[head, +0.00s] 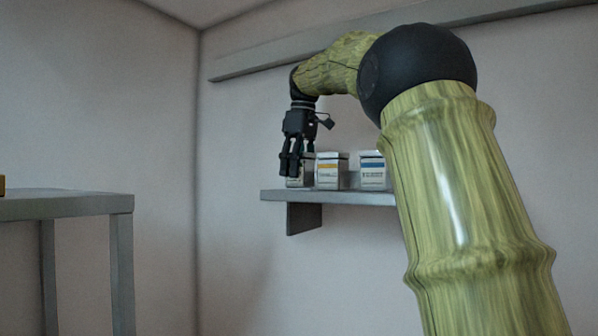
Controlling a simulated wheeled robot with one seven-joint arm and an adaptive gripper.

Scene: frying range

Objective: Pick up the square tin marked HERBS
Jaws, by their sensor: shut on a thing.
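My gripper (292,172) points down at the left end of a wall shelf and is shut on a small pale tin (305,181). My fingers cover much of this tin, and I cannot read its marking. To its right stands a white square tin with a yellow band (328,173). Further right stands a white square tin with a blue band (372,171), partly beside my arm. The print on these tins is too small to read, so I cannot tell which is marked HERBS. I cannot tell whether the held tin touches the shelf.
The grey wall shelf (335,197) has a bracket below its left end; my arm hides its right part. A long grey rail (260,68) runs along the wall above. A grey table (70,205) stands at the left, with an open gap between it and the shelf.

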